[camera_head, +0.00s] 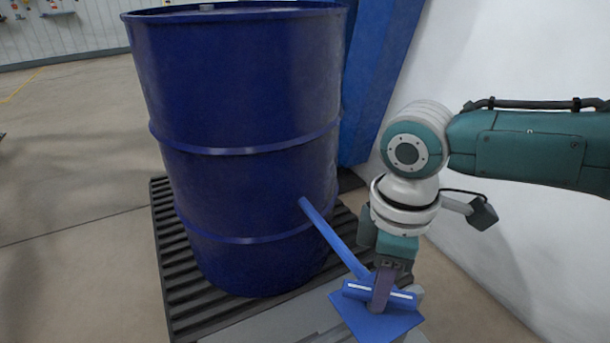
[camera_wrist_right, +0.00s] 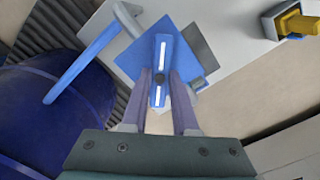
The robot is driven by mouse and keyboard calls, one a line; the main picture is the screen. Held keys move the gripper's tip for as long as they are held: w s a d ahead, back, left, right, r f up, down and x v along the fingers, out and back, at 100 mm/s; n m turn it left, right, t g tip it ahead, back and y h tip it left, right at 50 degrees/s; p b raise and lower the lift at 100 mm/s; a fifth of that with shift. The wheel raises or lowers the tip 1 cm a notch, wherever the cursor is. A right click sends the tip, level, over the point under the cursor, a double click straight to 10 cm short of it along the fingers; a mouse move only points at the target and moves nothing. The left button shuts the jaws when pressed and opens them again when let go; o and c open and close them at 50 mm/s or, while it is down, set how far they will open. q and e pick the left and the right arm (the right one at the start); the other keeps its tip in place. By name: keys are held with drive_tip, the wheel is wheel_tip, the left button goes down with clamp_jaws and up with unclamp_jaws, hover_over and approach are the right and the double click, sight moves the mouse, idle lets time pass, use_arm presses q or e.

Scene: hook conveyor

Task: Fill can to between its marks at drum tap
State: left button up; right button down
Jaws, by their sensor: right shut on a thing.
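The blue can (camera_head: 375,322) has a long thin spout (camera_head: 335,240) that reaches up and left in front of the drum. A blue bar with white strips, apparently its handle, runs across its top. My right gripper (camera_head: 383,290) is shut on this bar from above; the can also shows in the right wrist view (camera_wrist_right: 125,48). I cannot tell whether the can touches the pale surface below. The big blue drum (camera_head: 240,110) stands upright at centre left. No tap is clearly visible. The fill marks and liquid level cannot be read. My left gripper is out of view.
The drum stands on a black slatted pallet (camera_head: 170,262). A white wall (camera_head: 530,70) stands close on the right. The left floor is open.

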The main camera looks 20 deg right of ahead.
drive_tip(key=c, duration=0.7)
unclamp_jaws()
drive_tip(key=shift+r+p, duration=1.55)
drive_tip(key=shift+r, duration=3.45)
